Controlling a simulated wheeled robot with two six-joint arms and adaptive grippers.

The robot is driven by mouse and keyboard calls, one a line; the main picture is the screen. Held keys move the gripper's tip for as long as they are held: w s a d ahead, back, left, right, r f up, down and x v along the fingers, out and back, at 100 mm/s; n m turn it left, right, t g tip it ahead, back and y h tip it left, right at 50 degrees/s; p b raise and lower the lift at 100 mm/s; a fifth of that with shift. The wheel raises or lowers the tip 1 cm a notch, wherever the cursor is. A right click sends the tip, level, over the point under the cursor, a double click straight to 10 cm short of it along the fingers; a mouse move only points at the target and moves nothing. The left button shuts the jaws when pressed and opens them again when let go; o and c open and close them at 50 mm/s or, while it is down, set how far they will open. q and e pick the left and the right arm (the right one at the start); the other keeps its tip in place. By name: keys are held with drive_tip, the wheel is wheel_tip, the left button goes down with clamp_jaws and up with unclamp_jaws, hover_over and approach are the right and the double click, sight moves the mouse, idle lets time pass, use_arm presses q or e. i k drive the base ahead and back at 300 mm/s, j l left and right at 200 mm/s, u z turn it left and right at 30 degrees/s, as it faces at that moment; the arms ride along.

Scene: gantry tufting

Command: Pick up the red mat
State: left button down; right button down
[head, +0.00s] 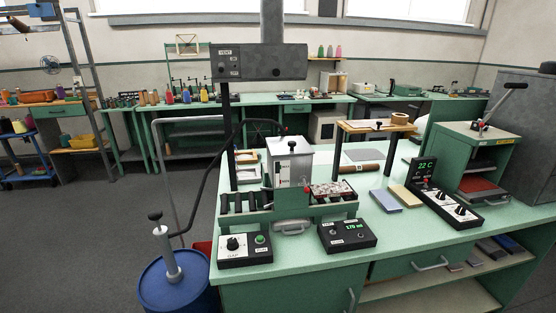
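Neither of my grippers is in view. A flat dark-red piece (478,184), possibly the red mat, lies low inside the open front of the green press (470,150) at the right. A red-and-white patterned piece (333,190) lies at the right end of the roller conveyor on the bench, beside a clear-sided box (293,162). I cannot tell for sure which one is the red mat. A bit of red also shows on the floor behind the blue drum (178,285), mostly hidden.
The green bench (300,254) carries a gap control box (245,250), a display box (346,235), a temperature panel (446,204), blue and tan slabs (385,201) and a small wooden stand (375,126). A hood (259,62) hangs above.

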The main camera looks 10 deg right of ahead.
sight(323, 190)
drive_tip(key=l+u, duration=0.3)
drive_tip(key=l, duration=0.8)
drive_tip(key=l+u, duration=0.35)
drive_tip(key=l, duration=0.75)
